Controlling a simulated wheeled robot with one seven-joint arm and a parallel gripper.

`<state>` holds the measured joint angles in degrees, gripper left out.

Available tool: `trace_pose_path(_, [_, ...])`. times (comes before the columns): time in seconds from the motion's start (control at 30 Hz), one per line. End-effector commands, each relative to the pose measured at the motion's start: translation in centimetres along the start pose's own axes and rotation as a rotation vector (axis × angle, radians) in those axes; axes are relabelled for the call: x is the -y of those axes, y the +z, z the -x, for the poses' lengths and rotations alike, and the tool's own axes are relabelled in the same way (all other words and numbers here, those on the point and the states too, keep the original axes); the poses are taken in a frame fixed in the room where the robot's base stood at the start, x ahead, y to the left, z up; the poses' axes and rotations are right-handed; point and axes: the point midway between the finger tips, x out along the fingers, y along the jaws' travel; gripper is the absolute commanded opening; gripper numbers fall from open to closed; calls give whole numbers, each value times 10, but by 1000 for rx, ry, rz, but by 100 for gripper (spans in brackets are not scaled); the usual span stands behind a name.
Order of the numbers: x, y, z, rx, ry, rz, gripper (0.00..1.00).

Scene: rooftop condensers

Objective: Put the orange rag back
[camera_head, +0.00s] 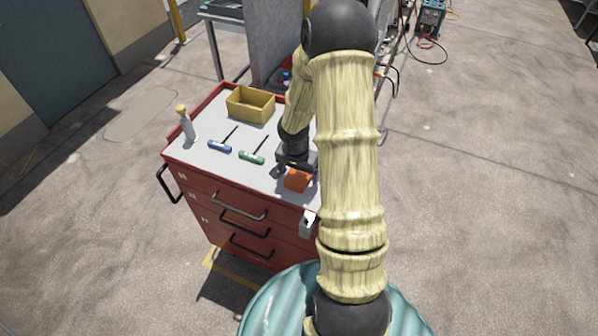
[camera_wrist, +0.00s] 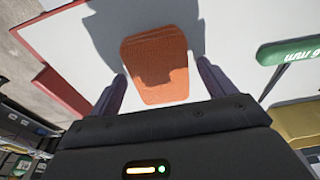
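The orange rag (camera_head: 298,180) lies on the grey top of the red tool cart, near its front right corner. In the wrist view the rag (camera_wrist: 156,70) is a flat orange piece with a shadow across it. My gripper (camera_head: 288,171) is just above and beside the rag. In the wrist view its two fingers (camera_wrist: 160,86) are apart, one on each side of the rag, with pale cart top showing between each finger and the rag. My arm hides the right part of the cart top.
The cart top (camera_head: 200,160) also holds a yellow bin (camera_head: 250,103), a white bottle (camera_head: 186,124), a blue-handled tool (camera_head: 220,146) and a green-handled tool (camera_head: 251,157). The cart (camera_head: 240,222) has black drawer handles. Concrete floor is clear to the left.

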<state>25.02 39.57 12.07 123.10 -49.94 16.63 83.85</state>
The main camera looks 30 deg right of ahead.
Motion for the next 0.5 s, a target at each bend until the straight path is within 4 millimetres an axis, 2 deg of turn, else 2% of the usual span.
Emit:
trace_pose_path(0.37, [0,-1,4,0,0,0,83])
trace_pose_path(0.5, [0,-2,19,-4,-2,-3,83])
